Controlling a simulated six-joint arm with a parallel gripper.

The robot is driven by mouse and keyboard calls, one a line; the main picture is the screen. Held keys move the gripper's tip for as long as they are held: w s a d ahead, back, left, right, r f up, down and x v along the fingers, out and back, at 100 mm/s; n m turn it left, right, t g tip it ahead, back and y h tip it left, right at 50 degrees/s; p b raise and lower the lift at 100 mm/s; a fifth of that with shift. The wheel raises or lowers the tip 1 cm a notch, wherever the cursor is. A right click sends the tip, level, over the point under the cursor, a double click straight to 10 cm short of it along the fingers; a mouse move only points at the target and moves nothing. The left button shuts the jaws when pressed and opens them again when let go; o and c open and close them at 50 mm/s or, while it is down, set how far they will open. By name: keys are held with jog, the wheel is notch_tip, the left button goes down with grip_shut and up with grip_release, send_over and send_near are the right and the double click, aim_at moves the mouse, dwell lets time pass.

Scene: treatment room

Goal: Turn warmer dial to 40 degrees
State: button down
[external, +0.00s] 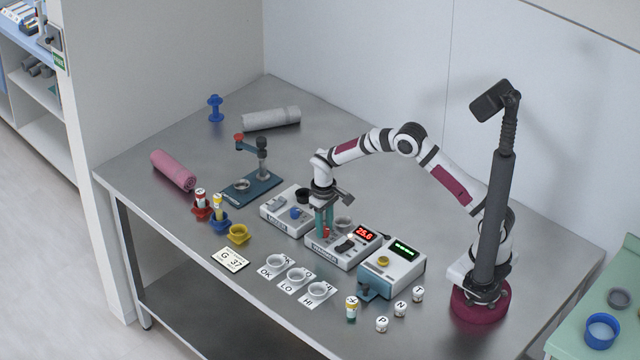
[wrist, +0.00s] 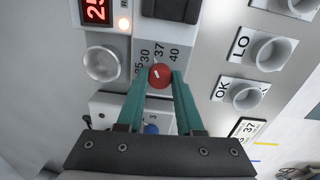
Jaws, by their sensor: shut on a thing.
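The warmer (external: 340,247) is a white box on the steel table with a red lit display (external: 365,233) that reads 25.6. The display is partly seen in the wrist view (wrist: 96,10). The red dial (wrist: 160,76) carries a white pointer mark and sits beside a printed scale with 30, 37 and 40 and a partly hidden number. My gripper (wrist: 161,79) has teal fingers that come down over the dial from above and are shut on it. In the external view my gripper (external: 325,232) largely hides the dial.
A mixer-like white box (external: 289,211) stands left of the warmer, and a white box with a green display (external: 392,265) stands right. White cups on OK, LO and HI cards (external: 296,275) are in front. A card reading G 37 (external: 230,260) lies front left.

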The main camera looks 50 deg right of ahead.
jog(key=m, duration=0.6)
jog(key=shift+m, duration=0.3)
jog(key=m, duration=0.4)
jog(key=shift+m, duration=0.7)
jog(key=c, duration=0.5)
grip_release()
jog(key=shift+c, duration=0.2)
